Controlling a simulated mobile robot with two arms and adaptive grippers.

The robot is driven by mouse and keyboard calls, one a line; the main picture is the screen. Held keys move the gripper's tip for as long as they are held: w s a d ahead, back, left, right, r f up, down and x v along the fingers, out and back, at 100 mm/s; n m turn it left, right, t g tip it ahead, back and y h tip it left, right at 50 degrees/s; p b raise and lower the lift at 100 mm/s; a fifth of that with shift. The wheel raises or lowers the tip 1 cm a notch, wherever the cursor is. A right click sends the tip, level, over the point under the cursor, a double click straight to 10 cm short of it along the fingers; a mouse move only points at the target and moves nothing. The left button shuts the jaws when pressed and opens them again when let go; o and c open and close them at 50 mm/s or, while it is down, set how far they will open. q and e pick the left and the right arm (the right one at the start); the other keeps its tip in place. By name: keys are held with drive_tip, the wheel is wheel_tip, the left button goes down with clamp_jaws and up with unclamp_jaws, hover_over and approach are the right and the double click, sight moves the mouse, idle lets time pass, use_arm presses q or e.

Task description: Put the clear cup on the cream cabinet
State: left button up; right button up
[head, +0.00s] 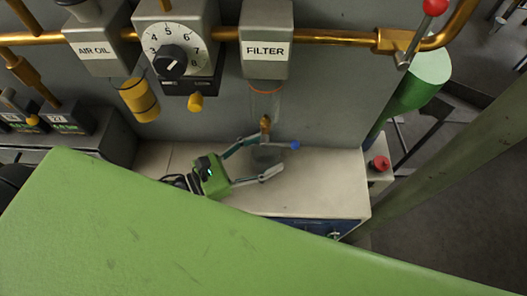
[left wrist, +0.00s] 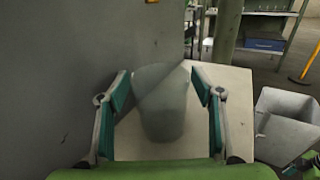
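The clear cup (head: 266,157) is a translucent grey cup, standing on the cream cabinet (head: 305,190) below the filter's brass fitting. It also shows in the left wrist view (left wrist: 160,105), upright over the pale cabinet top (left wrist: 238,100). My left gripper (head: 271,152) is open, with one finger on each side of the cup. In the left wrist view a narrow gap shows between the cup and each finger of the gripper (left wrist: 161,84).
The filter unit (head: 266,50) and a brass pipe (head: 335,36) are on the wall above the cup. A blue knob (head: 295,145) is close to the upper finger. A red button (head: 380,163) is right of the cabinet. A grey bin (left wrist: 288,125) stands at right.

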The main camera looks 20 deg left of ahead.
use_arm(q)
drive_tip(key=shift+r, duration=0.1)
drive_tip(key=shift+s+a, duration=0.3)
drive_tip(key=shift+s, duration=0.05)
drive_tip(key=b+v, duration=0.1)
drive_tip(key=v, duration=0.8)
drive_tip(key=shift+s+a+b, duration=0.2)
drive_tip(key=shift+s+b, duration=0.05)
drive_tip(key=shift+b, duration=0.05)
drive_tip(key=shift+s+a+r, duration=0.1)
drive_tip(key=shift+s+a, duration=0.4)
